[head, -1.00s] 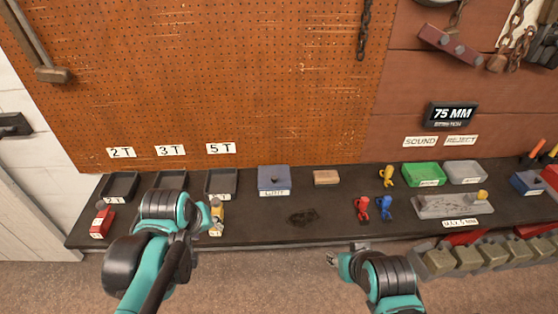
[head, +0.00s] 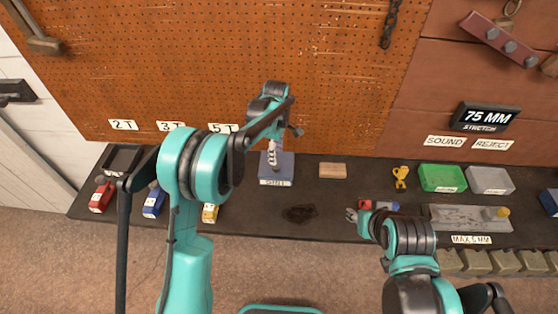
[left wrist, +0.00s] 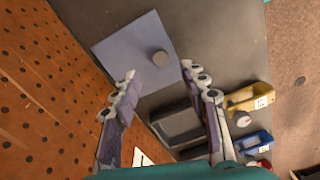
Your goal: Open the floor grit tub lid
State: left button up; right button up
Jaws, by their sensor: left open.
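The grit tub (head: 264,179) is a blue-purple box with a white label on its front, standing on the dark bench against the pegboard. Its flat lid (left wrist: 128,52) lies on it and has a round grey knob (left wrist: 160,58). My left gripper (head: 272,158) is over the tub and hides part of the lid in the head view. In the left wrist view the left gripper (left wrist: 158,73) is open, with its fingers apart on either side of the knob and nothing between them. My right gripper (head: 353,215) is beside the red and blue pieces; its jaw state is unclear.
A brown block (head: 333,170) sits right of the tub, then a yellow piece (head: 401,176), a green bin (head: 441,177) and a grey bin (head: 490,181). Red, blue and yellow tagged things stand at the left front. A dark stain (head: 299,213) marks clear bench.

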aim_at(276, 167)
pick_arm(q)
notch_tip(276, 167, down, 7)
jog(key=shift+s+b, duration=0.15)
jog(key=shift+b, duration=0.7)
grip_shut()
